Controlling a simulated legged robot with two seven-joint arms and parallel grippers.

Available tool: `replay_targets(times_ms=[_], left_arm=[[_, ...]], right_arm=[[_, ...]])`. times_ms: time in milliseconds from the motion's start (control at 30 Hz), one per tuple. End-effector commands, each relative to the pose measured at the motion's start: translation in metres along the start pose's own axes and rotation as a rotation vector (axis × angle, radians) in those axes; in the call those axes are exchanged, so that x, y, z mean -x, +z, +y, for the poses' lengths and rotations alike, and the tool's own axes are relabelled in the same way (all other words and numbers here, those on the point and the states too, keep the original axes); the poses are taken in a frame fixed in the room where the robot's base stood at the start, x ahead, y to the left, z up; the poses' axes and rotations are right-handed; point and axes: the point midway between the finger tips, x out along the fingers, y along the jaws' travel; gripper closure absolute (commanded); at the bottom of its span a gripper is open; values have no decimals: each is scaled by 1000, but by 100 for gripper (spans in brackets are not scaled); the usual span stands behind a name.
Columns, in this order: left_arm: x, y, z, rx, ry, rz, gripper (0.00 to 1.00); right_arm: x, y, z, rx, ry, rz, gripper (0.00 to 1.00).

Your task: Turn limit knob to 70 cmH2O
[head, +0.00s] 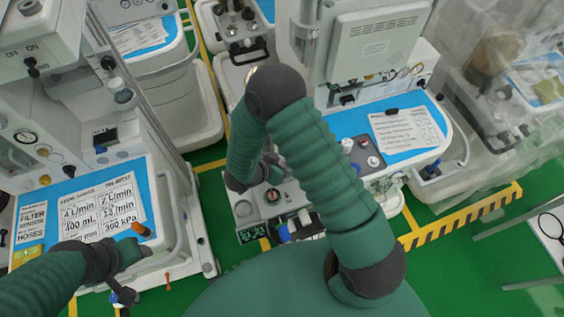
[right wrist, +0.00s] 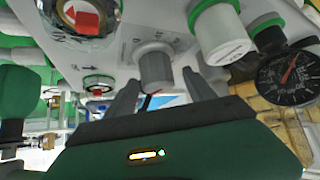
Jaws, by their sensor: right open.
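A grey ribbed knob (right wrist: 155,68), probably the limit knob, sticks out of a light panel (right wrist: 140,22) in the right wrist view. Its scale marks are too blurred to read. My right gripper (right wrist: 160,80) is open, with one finger on each side of the knob's end; I cannot tell whether they touch it. In the head view my right gripper (head: 268,168) is small and partly hidden by my arm at the middle cart, and I cannot make out the knob there. My left gripper (head: 128,252) is over the left cart's blue worktop; its fingers are unclear.
A larger white knob (right wrist: 220,35) and a black gauge (right wrist: 288,75) are to the right of the grey knob. A red-and-white round control (right wrist: 85,14) is at upper left. In the head view, a blue worktop with a paper (head: 405,130) lies right of my arm.

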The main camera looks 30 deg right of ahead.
Motion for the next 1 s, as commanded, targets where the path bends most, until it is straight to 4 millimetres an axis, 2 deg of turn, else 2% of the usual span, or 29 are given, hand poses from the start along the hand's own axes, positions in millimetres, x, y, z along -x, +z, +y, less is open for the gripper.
replay_targets(times_ms=[167, 267, 600, 700, 833, 1000], left_arm=[[0, 0, 0, 0, 0, 0, 46], [1, 0, 0, 0, 0, 0, 46], [5, -1, 0, 0, 0, 0, 46], [6, -1, 0, 0, 0, 0, 46], [7, -2, 0, 0, 0, 0, 46], [7, -2, 0, 0, 0, 0, 46]], right_arm=[[7, -1, 0, -1, -1, 1, 37], [25, 0, -1, 1, -4, 1, 37], [124, 0, -3, 0, -5, 2, 37], [146, 1, -2, 2, -3, 2, 37], [164, 2, -3, 0, -1, 2, 37], [170, 2, -2, 2, 2, 0, 37]])
